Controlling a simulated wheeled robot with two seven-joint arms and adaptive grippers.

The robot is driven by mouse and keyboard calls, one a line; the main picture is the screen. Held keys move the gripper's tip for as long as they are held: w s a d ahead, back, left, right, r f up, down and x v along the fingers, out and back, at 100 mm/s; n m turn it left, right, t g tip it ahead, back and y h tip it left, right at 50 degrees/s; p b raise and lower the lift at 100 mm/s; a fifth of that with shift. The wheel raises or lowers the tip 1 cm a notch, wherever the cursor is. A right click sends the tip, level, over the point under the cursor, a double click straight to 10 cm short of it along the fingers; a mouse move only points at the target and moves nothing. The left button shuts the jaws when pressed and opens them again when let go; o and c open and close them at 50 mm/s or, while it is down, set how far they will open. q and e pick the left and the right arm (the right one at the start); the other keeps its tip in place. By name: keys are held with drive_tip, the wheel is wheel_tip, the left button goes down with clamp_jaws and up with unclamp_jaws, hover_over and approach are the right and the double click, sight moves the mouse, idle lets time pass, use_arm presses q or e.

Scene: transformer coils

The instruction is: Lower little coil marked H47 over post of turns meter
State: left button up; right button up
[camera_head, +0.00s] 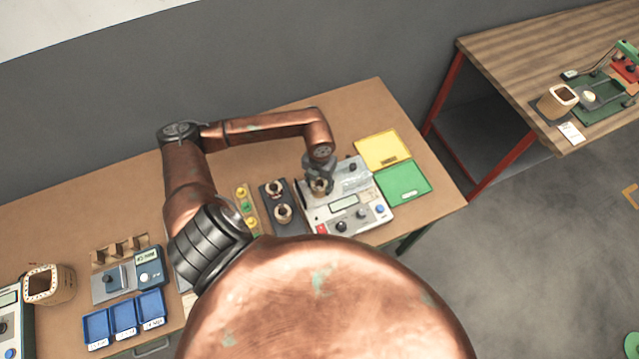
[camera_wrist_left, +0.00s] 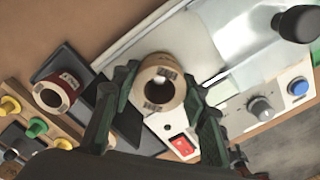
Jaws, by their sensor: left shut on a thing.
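My left gripper (camera_head: 319,178) is shut on a small tan coil (camera_head: 320,187) over the left part of the turns meter (camera_head: 346,208). In the left wrist view, the fingers of the left gripper (camera_wrist_left: 162,76) stand on either side of this coil (camera_wrist_left: 179,88), whose dark bore shows. Dark print is on its rim, but I cannot read H47. No post shows inside the bore, and the gap between coil and meter is unclear. A black knob-like cylinder (camera_wrist_left: 297,24) stands on the meter's right part. My right gripper is out of view.
Two other small coils (camera_head: 274,187) (camera_head: 283,212) stand on a dark holder left of the meter. A yellow tray (camera_head: 382,150) and a green tray (camera_head: 403,184) lie to its right. Blue bins (camera_head: 124,315) and a larger coil (camera_head: 48,284) are at the left.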

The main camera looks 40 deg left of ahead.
use_arm(q)
drive_tip(key=shift+f, duration=0.35)
drive_tip(key=o, duration=1.3)
drive_tip(key=shift+o, duration=0.5)
drive_tip(key=o, duration=0.3)
drive_tip(key=shift+r+p, duration=2.15)
drive_tip(key=shift+r, duration=1.65)
drive_tip(key=shift+s, duration=0.1)
